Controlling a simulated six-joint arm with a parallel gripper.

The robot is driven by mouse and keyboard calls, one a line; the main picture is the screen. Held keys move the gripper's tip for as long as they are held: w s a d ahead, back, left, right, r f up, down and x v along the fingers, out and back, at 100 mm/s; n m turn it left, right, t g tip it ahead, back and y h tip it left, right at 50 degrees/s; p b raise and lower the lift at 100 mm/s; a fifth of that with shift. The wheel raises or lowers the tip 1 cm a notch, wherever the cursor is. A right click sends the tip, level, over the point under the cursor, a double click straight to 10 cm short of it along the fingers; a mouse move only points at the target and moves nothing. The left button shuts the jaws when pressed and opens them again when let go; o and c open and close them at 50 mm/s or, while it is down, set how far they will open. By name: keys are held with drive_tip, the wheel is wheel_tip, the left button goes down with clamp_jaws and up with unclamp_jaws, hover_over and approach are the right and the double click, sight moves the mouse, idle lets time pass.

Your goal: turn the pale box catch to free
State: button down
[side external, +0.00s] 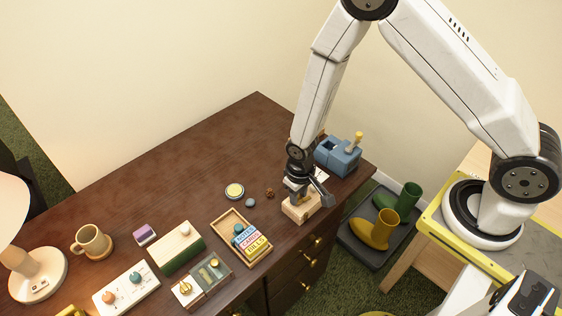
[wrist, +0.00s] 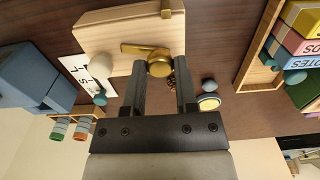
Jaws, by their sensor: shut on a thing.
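The pale wooden box (side external: 302,209) sits near the right end of the dark desk, under my gripper (side external: 298,190). In the wrist view, the box (wrist: 104,36) lies across the top. Its brass catch (wrist: 145,50) has a round hub and a flat arm pointing left in that view. The two fingers of my gripper (wrist: 163,72) stand on either side of the round brass hub and are shut on it. The side external view hides the catch behind my gripper. No marking for the catch's positions is readable.
A blue device (side external: 338,158) with a yellow handle stands close behind the box. A white lettered card (wrist: 75,72) lies nearby. A wooden tray (side external: 262,254) of labelled blocks is left of the box. Boots stand on a dark mat (side external: 357,247) below. The desk's back middle is clear.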

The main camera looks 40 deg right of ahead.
drive_tip(key=shift+n, duration=1.5)
drive_tip(key=shift+c, duration=1.9)
unclamp_jaws()
drive_tip(key=shift+r, duration=0.1)
drive_tip(key=shift+r, duration=3.8)
